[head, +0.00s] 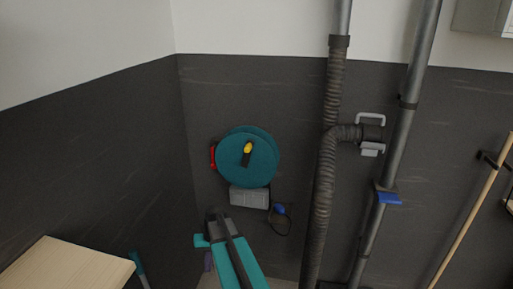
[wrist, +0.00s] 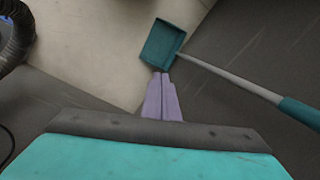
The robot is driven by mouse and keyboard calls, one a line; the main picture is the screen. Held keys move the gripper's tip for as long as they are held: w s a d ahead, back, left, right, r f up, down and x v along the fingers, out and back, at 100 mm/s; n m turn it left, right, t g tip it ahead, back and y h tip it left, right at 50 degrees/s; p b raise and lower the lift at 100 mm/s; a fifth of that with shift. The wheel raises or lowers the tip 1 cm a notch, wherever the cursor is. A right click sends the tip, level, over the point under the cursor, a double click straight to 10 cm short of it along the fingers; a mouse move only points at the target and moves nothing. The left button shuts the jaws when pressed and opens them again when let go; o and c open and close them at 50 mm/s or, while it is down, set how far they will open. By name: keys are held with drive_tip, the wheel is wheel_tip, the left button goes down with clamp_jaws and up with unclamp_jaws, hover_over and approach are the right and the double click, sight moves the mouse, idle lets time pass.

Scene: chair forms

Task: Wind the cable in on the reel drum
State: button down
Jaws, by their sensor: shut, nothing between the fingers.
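The teal reel drum (head: 262,170) is mounted on the dark wall, in the middle of the head view. A crank with a yellow knob (head: 248,147) on a black arm sits on its face, and a red part (head: 212,157) shows at its left edge. A grey box (head: 249,197) is under the drum. The dark cable (head: 287,228) hangs in a loop to the right of the box, with a blue plug (head: 280,209).
A ribbed hose (head: 326,180) and a metal pipe (head: 408,120) run down the wall right of the reel. A pale wooden top (head: 70,268) is at lower left. In the wrist view a teal long-handled dustpan (wrist: 162,43) stands near the wall.

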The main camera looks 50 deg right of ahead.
drive_tip(key=w+d+r+m+t, duration=0.2)
drive_tip(key=w+d+r, duration=0.2)
drive_tip(key=d+r, duration=0.65)
drive_tip(key=s+d+r+m+t+h, duration=0.1)
drive_tip(key=s+d+r, duration=0.1)
drive_tip(key=d+r, duration=0.6)
drive_tip(key=s+d+r+t+h, duration=0.1)
drive_tip(key=d+r, duration=0.6)
drive_tip(key=r, duration=0.9)
drive_tip(key=s+d+r+m+t+h, duration=0.1)
drive_tip(key=s+d+r+t, duration=0.1)
drive_tip(key=s+d+r, duration=0.3)
drive_tip(key=d+r, duration=0.3)
drive_tip(key=r, duration=0.4)
drive_tip(key=shift+d+r+m+t+p, duration=0.3)
drive_tip(key=shift+d+r+p, duration=0.05)
drive_tip(key=shift+f, duration=0.1)
drive_tip(key=p, duration=0.4)
approach(257, 144)
drive_tip(key=w+a+f, duration=0.1)
drive_tip(key=a+f, duration=0.2)
drive_tip(key=f, duration=0.2)
drive_tip(key=shift+w+a+f+p, duration=0.15)
drive_tip(key=shift+w+a+p, duration=0.15)
drive_tip(key=shift+w, duration=0.2)
